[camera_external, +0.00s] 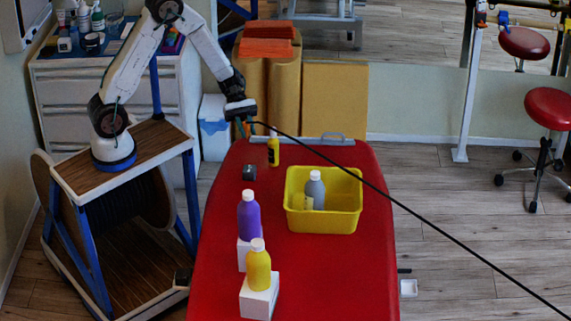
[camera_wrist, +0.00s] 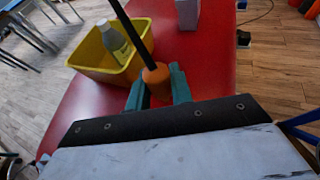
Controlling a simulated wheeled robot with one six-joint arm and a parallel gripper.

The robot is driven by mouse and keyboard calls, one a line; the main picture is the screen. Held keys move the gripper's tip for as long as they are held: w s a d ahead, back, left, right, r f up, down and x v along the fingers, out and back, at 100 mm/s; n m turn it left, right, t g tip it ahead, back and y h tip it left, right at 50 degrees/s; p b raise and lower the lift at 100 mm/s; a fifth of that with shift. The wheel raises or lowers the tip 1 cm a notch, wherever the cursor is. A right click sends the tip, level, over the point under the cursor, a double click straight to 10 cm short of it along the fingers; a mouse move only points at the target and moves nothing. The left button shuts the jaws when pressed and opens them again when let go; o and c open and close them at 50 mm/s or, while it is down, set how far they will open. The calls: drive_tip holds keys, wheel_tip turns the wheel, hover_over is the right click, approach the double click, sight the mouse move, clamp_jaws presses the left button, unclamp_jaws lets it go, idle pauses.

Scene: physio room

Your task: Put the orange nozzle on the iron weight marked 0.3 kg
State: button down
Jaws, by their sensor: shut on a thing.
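My gripper (camera_external: 246,127) is over the far left end of the red treatment table. In the wrist view its teal fingers (camera_wrist: 158,86) are shut on the orange nozzle (camera_wrist: 155,73), one on each side. A long thin black rod or hose (camera_external: 400,204) runs from the nozzle; it also shows in the wrist view (camera_wrist: 125,24). A small dark grey block (camera_external: 249,172), which looks like the iron weight, sits on the table nearer the camera than my gripper. Its marking cannot be read. I cannot make out the weight in the wrist view.
A yellow bin (camera_external: 345,222) holding a grey bottle (camera_external: 315,188) stands right of the dark block. A small yellow bottle (camera_external: 273,151) stands close to my gripper. A purple bottle (camera_external: 249,217) and a yellow bottle (camera_external: 258,266) stand on white boxes nearer the camera.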

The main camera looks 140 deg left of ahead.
sight(250, 168)
drive_tip(key=f, duration=1.2)
drive_tip(key=shift+w+a+f, duration=0.15)
drive_tip(key=shift+a+f, duration=0.05)
drive_tip(key=shift+f, duration=0.15)
drive_tip(key=shift+f, duration=0.15)
drive_tip(key=c, duration=1.2)
unclamp_jaws()
drive_tip(key=shift+c, duration=0.2)
